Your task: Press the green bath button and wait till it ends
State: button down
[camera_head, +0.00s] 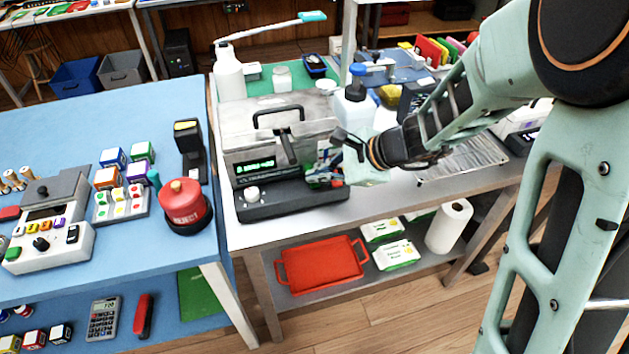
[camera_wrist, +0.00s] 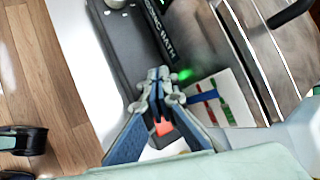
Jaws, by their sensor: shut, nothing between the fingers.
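The bath (camera_head: 280,150) is a grey metal box with a black handle on its lid, a lit green display (camera_head: 255,167) and a dark front base with a pale knob (camera_head: 252,194). In the wrist view its dark panel (camera_wrist: 125,45) carries the lettering "SONIC BATH".
A red patch (camera_wrist: 163,127) shows between my finger links. White bottles (camera_head: 229,76) stand behind the bath. A red reject button (camera_head: 184,203) stands on the blue table at left. A red tray (camera_head: 320,265) lies on the shelf below.

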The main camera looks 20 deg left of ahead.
aim_at(317, 184)
dwell(0.4)
jog(key=shift+r+p, duration=0.6)
jog(key=shift+r, duration=0.2)
notch_tip(317, 184, up, 5)
jog(key=p, duration=0.4)
jog(key=shift+r, duration=0.1)
dwell(0.5)
